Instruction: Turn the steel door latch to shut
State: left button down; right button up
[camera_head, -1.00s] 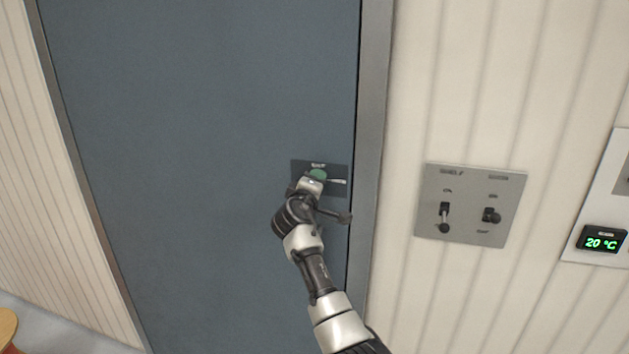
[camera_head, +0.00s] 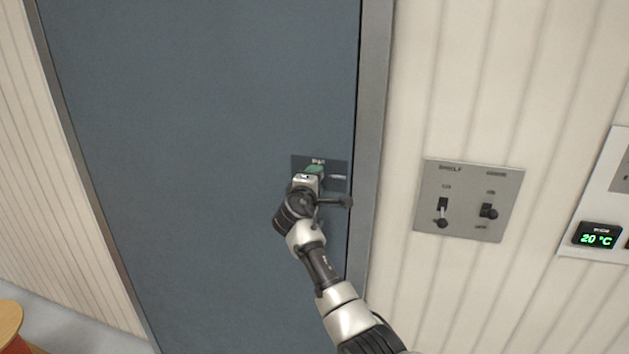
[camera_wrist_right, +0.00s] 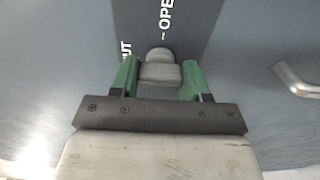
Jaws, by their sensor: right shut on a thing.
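The steel latch (camera_wrist_right: 160,70) is a small grey knob on a dark plate (camera_head: 340,167) fixed to the blue-grey door. In the right wrist view its narrow rounded end points towards the OPEN marking, and the partly covered SHUT marking is off to the left. My right gripper (camera_wrist_right: 160,82) has its green fingers on both sides of the latch and is shut on it. In the head view the right gripper (camera_head: 314,171) covers the latch and part of the plate. My left gripper is not in view.
The metal door frame (camera_head: 374,120) is just right of the plate. A grey panel with two switches (camera_head: 468,202) is on the ribbed wall, with a 20 °C display (camera_head: 597,236) further right. A silver bar (camera_wrist_right: 298,82) stands right of the latch. A round wooden top (camera_head: 8,322) is at lower left.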

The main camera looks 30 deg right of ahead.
jog(key=o, duration=0.9)
jog(key=shift+d, duration=0.15)
jog(key=b+v, duration=0.3)
jog(key=v, duration=0.8)
jog(key=shift+b, duration=0.4)
jog(key=shift+w+f, duration=0.1)
